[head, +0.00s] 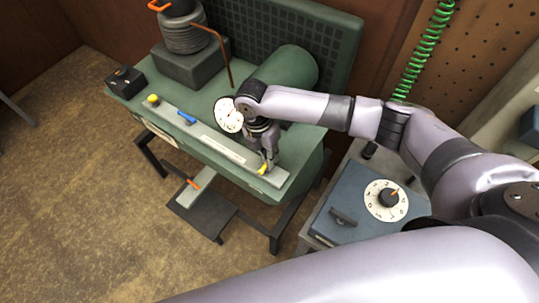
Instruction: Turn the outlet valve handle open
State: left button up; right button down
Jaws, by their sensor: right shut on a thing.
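A small yellow handle (263,169) sits at the right end of the pale strip along the front of the green bench unit. My right gripper (267,163) points down over this end and is shut on the yellow handle. The fingers partly hide the handle, so its exact angle is hard to tell. A blue lever (187,118) lies slanted further left on the same strip. No readable label shows which one is the outlet valve handle. My left gripper is out of view.
A white round gauge (228,115) is just left of my right wrist, before a green tank (285,75). A yellow knob (153,100) and black box (125,79) are at the left. A blue dial box (350,205) stands right. A pedal (200,205) is below.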

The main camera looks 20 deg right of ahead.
jog(key=shift+s+a, duration=0.15)
jog(key=shift+a, duration=0.1)
jog(key=c, duration=1.7)
grip_release()
jog(key=shift+o, duration=0.2)
jog(key=shift+d, duration=0.1)
jog(key=shift+r, duration=0.1)
notch_tip(320, 180, up, 12)
jog(key=w+a, duration=0.1)
jog(key=w, duration=0.1)
jog(key=shift+a+f, duration=0.2)
jog(key=shift+a, duration=0.1)
jog(key=shift+s+f, duration=0.1)
